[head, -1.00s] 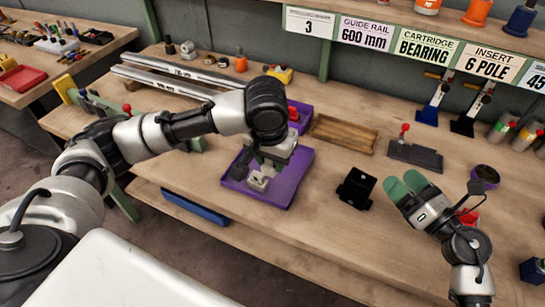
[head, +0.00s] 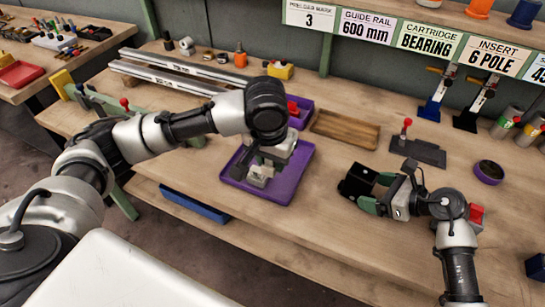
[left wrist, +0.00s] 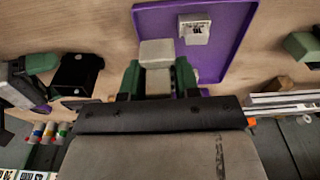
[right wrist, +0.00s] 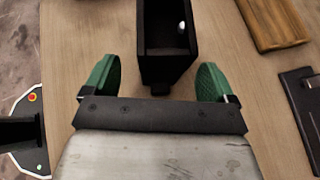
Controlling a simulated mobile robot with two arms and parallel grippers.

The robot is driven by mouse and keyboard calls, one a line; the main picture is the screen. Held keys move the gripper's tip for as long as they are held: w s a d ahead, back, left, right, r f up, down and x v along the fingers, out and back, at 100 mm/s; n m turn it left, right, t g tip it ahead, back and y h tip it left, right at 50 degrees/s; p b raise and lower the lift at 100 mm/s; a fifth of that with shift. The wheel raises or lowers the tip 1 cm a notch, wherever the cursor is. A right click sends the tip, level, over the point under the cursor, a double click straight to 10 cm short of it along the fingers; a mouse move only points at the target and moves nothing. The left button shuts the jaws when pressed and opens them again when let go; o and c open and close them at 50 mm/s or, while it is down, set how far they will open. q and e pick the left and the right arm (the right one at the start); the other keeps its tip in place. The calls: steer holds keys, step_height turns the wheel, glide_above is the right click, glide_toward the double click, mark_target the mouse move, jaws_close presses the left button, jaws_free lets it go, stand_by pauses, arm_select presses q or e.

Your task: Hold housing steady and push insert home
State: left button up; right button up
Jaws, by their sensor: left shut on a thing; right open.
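A black open-topped housing (head: 357,181) sits on the bench; it also shows in the right wrist view (right wrist: 165,50), with a small bright spot inside. My right gripper (head: 372,194) is open, its green fingers (right wrist: 156,82) spread on either side of the housing's near end, with gaps. My left gripper (left wrist: 157,78) is shut on a pale block (left wrist: 157,52) over the edge of the purple tray (left wrist: 232,60). A second pale block (left wrist: 194,29) with a dark label lies in the tray. In the head view my left arm partly hides the tray.
A wooden tray (head: 345,129) and a dark fixture with a red knob (head: 418,151) stand behind the housing. A round purple dish (head: 489,172) and a red container (head: 476,213) are at the right. Rails (head: 178,75) lie at the back left.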

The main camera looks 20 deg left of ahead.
mark_target(362, 188)
arm_select(q)
step_height(362, 188, down, 2)
steer(key=shift+f+b, duration=0.15)
steer(key=shift+b, duration=0.75)
arm_select(e)
steer(key=x, duration=0.3)
steer(key=shift+f, duration=0.1)
arm_select(q)
steer(key=shift+f, duration=0.15)
arm_select(e)
steer(key=shift+w+a, duration=0.1)
steer(key=shift+a, duration=0.25)
steer(key=c, duration=0.9)
steer(key=shift+c, duration=0.2)
steer(key=shift+f, duration=0.1)
arm_select(q)
steer(key=w+d+r+n+y, duration=0.1)
steer(key=w+d+r+n, duration=0.2)
steer(key=w+d+n, duration=0.2)
steer(key=w+d+r+n+g, duration=0.1)
steer(key=w+d+r+n, duration=0.2)
steer(key=d+n, duration=0.6)
steer(key=shift+w+d+r+n+y, duration=0.15)
steer(key=shift+w+d+n+y, duration=0.2)
steer(key=shift+w+d, duration=1.4)
